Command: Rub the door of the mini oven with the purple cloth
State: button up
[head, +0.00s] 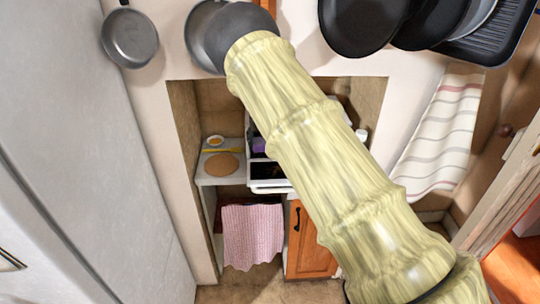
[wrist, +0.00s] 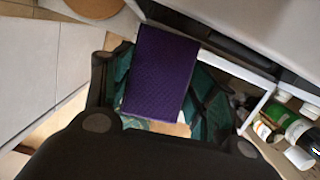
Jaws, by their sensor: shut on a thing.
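My gripper (wrist: 160,112) is shut on the purple cloth (wrist: 163,70), which sticks out flat beyond the dark fingers in the wrist view. A small purple patch of the cloth (head: 259,146) also shows in the head view, in front of the oven area in the alcove. The mini oven (head: 268,187) is a white appliance with a dark front and a light handle, partly hidden behind my arm. A pale body with a dark strip at the top right of the wrist view seems to be part of the oven. I cannot tell whether the cloth touches its door.
A round brown board (head: 221,164) and a small bowl (head: 215,141) lie on the counter left of the oven. A pink towel (head: 252,236) hangs below. Several bottles (wrist: 298,130) stand at right in the wrist view. Pans (head: 131,38) hang above the alcove.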

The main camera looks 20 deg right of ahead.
aim_at(261, 150)
jog(key=shift+w+f+t+b, duration=0.1)
jog(key=shift+t+b, duration=0.2)
jog(key=shift+b, duration=0.2)
jog(key=shift+s+a+f+t+b, duration=0.2)
jog(key=shift+s+f+t+b, duration=0.25)
jog(key=shift+s+b, duration=0.35)
jog(key=shift+s+a+f+t+h+b, duration=0.15)
jog(key=shift+s+f+t+h+b, duration=0.25)
jog(key=shift+f+b, duration=0.65)
jog(key=shift+s+r+t+b, duration=0.25)
jog(key=shift+s+r+b, duration=0.05)
jog(key=shift+f, duration=0.1)
